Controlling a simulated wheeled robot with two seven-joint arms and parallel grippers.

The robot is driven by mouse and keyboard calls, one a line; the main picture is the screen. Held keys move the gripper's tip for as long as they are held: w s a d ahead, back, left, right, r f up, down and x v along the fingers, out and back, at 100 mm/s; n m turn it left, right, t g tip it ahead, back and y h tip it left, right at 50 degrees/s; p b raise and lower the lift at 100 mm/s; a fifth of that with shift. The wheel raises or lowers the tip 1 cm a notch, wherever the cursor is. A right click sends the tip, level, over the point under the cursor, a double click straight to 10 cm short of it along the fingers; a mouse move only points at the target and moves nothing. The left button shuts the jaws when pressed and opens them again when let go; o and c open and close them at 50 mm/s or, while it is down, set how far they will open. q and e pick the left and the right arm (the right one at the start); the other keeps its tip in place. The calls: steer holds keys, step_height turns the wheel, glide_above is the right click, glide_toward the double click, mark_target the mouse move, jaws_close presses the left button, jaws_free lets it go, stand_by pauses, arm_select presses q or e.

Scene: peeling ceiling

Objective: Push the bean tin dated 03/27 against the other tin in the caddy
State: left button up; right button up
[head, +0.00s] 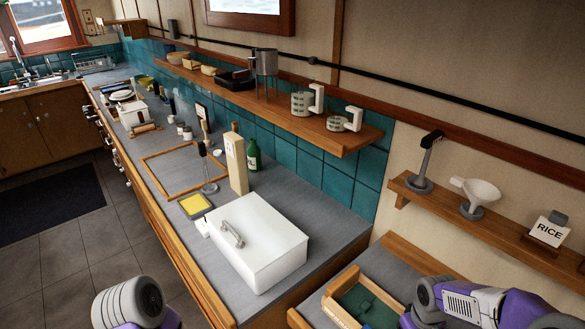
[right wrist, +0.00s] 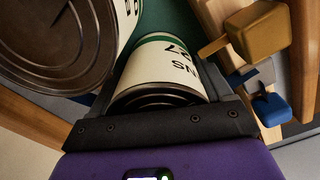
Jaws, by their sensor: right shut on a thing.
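The bean tin (right wrist: 160,78) in the right wrist view has a cream label with a green band; "NS" and "27" show upside down, and the rest of the date is hidden. My right gripper (right wrist: 162,68) is shut on it, one finger on each side. The other tin (right wrist: 58,38), larger in view, stands close on its left; I cannot tell whether they touch. The caddy's wooden rim (head: 348,279) and green inside show at the lower right of the head view, where the tins do not show. My left gripper is out of view; only part of its arm shows.
A mustard-coloured piece (right wrist: 257,28) and a blue piece (right wrist: 271,108) stick out right of the held tin. In the head view, a white lidded box (head: 258,240) stands on the counter left of the caddy, and a shelf with a RICE holder (head: 546,231) is at right.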

steer(key=shift+s+d, duration=0.5)
steer(key=shift+s, duration=0.05)
stand_by(0.9)
steer(key=o, duration=1.1)
step_height(320, 180, up, 8)
steer(key=shift+f+p, duration=0.25)
steer(key=shift+p, duration=0.55)
